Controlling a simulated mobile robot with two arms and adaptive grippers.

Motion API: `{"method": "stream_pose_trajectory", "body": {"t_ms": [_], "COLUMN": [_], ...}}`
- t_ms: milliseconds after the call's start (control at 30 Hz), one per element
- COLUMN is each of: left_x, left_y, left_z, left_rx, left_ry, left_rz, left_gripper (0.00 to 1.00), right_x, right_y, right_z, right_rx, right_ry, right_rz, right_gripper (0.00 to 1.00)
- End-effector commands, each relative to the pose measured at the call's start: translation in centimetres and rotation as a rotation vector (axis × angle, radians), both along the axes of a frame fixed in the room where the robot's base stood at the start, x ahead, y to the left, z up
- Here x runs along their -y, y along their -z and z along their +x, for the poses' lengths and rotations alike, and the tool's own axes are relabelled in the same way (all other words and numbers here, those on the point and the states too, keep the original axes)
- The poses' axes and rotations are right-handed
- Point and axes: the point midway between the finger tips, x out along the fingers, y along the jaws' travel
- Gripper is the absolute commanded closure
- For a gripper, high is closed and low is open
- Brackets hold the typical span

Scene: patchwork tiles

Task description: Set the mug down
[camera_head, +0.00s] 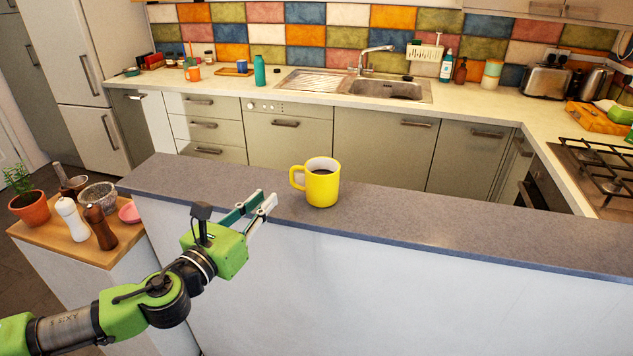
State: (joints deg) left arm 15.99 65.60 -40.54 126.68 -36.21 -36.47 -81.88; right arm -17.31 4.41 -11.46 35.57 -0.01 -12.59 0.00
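A yellow mug (323,188) with a white inside and dark contents stands upright on the grey counter (440,224), near its front edge. Its handle points left, toward my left gripper. My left gripper (263,203) is just left of the mug and apart from it. Its two fingers are spread with a gap between them and nothing in it. My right gripper is not in view.
The counter is bare on both sides of the mug. A lower wooden-topped stand (75,243) at the left holds a potted plant (30,205), two mills and bowls. Behind are a sink (390,89), a toaster (545,80) and a hob (600,170).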

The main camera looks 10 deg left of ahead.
Motion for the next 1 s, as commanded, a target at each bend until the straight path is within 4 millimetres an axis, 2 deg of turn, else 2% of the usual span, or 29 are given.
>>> {"method": "stream_pose_trajectory", "body": {"t_ms": [33,100,300,533,800,1000], "left_x": [0.4,0.7,1.4,1.8,2.9,3.1], "left_y": [-0.7,-0.6,-0.3,-0.1,0.3,0.5], "left_z": [1.1,2.5,5.4,6.7,10.1,11.1], "left_rx": [0.003,0.002,0.001,0.0,0.0,-0.001], "left_ry": [0.0,-0.001,0.0,0.001,0.001,0.001], "left_rz": [-0.007,-0.008,-0.006,-0.006,-0.007,-0.006], "left_gripper": [0.85,0.85,0.85,0.85,0.85,0.85], "right_x": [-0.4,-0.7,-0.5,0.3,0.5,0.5], "right_y": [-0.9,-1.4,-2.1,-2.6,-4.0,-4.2], "right_z": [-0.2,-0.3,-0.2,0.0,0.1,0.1], "right_rx": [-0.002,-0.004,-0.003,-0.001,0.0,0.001], "right_ry": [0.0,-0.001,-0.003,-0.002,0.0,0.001], "right_rz": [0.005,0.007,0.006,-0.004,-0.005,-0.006], "right_gripper": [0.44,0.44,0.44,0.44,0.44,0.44]}}
